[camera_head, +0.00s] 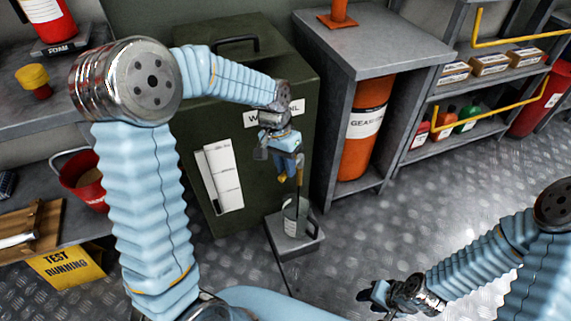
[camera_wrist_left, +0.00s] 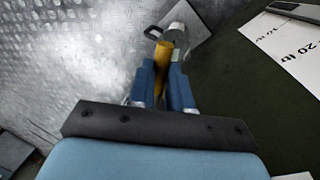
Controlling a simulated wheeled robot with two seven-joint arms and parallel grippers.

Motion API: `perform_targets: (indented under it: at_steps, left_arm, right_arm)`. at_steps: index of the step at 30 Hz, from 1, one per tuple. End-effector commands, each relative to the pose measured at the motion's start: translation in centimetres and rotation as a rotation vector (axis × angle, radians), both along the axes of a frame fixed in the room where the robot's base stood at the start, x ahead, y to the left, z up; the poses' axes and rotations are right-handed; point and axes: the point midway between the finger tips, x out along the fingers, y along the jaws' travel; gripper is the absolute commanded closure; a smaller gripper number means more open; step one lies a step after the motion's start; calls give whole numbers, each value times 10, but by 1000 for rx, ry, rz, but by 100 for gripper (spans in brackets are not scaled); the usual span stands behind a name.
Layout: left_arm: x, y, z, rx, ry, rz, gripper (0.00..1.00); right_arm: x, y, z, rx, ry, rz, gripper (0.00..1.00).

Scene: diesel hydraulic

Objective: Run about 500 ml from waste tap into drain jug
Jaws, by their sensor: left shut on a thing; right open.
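The dark green waste tank (camera_head: 250,90) carries a partly hidden label and a white scale strip (camera_head: 220,178), which also shows in the left wrist view (camera_wrist_left: 295,45). My left gripper (camera_head: 284,168) is at the tank's front, shut on the yellow tap handle (camera_wrist_left: 162,65). The tap's body is mostly hidden by the gripper. A thin brownish vertical streak shows from the tap area down to the drain jug (camera_head: 291,224); I cannot tell its level. The jug stands upright on a grey plinth (camera_head: 310,243), below the tap. My right gripper (camera_head: 382,298) is open and empty, above the floor.
A grey cabinet (camera_head: 370,45) with an orange drum (camera_head: 366,125) stands right of the tank. Shelves with bottles (camera_head: 466,118) are further right. A red bucket (camera_head: 85,180) and a yellow sign (camera_head: 68,267) are at left. The metal floor is clear between the plinth and right arm.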

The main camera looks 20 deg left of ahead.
Motion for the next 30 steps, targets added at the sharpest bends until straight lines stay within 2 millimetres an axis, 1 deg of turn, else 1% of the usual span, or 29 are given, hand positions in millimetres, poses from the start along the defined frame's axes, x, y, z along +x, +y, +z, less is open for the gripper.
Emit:
perform_targets:
  at_steps: [2, 3, 7, 8, 15, 17, 19, 23, 30]
  left_arm:
    - [1, 0, 1, 0, -3, 1, 100]
    - [1, 0, 1, 0, -4, 1, 77]
    - [1, 0, 1, -1, -3, 0, 57]
    - [1, 0, 1, 0, -2, -1, 56]
    - [0, 0, 1, 0, -1, -1, 56]
    - [1, 1, 3, 0, -2, -1, 56]
    - [2, 2, 10, 0, -4, 0, 56]
    - [3, 6, 34, -1, -7, 0, 56]
    - [6, 18, 93, -1, -7, -1, 56]
  right_arm:
    - [0, 0, 0, 0, 0, 0, 57]
    - [0, 0, 0, 0, 0, 0, 57]
    - [0, 0, 0, 0, 0, 0, 57]
    - [0, 0, 0, 0, 0, 0, 57]
    - [0, 0, 0, 0, 0, 0, 57]
    - [0, 0, 0, 0, 0, 0, 57]
    - [0, 0, 1, 0, 0, 0, 57]
    - [0, 1, 4, 1, 0, 1, 57]
    - [-1, 3, 9, 4, 2, 5, 57]
